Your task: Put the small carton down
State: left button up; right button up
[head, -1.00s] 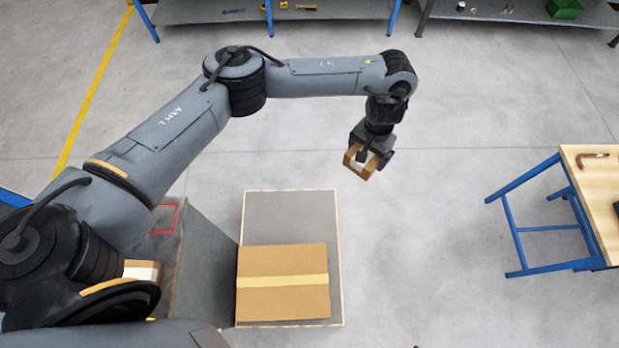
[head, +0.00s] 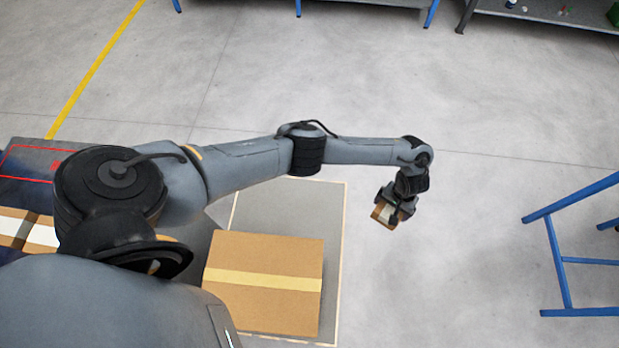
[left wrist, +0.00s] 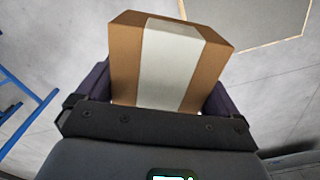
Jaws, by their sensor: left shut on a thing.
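The small carton (head: 383,214) is brown with a pale band of tape. My left gripper (head: 394,205) is shut on it and holds it in the air, right of the grey platform. In the left wrist view the small carton (left wrist: 172,62) sits between the two fingers of the gripper (left wrist: 158,100), with its white band facing the camera. What lies directly under the carton is bare floor as far as the head view shows. My right gripper is not in view.
A large taped carton (head: 265,282) lies on the grey platform with a pale edge (head: 285,208). Another carton (head: 28,232) is partly hidden at left, near a red outline (head: 22,148). A blue-legged table (head: 555,262) stands at right. Open floor (head: 450,250) lies between.

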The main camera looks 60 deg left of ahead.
pick_arm(q)
jog(key=s+a+f+n+b, duration=0.25)
jog(key=f+b, duration=0.35)
jog(key=f, duration=0.5)
jog(key=s+a+f+n+b, duration=0.1)
jog(key=s+a+f+b, duration=0.3)
jog(key=f, duration=0.7)
jog(key=n+b, duration=0.3)
jog(key=b, duration=1.8)
send_over(311, 213)
jog(key=d, duration=0.1)
jog(key=shift+m, duration=0.25)
notch_tip(311, 213, down, 24)
jog(key=shift+d+f, duration=0.15)
jog(key=shift+f, duration=0.05)
jog(key=shift+a+f+b, duration=0.15)
jog(key=shift+a+b, duration=0.2)
jog(key=shift+a, duration=0.15)
notch_tip(311, 213, down, 4)
jog(key=b, duration=0.4)
jog(key=shift+w, duration=0.1)
jog(key=o, duration=1.1)
jog(key=shift+f, duration=0.1)
jog(key=shift+c, duration=0.2)
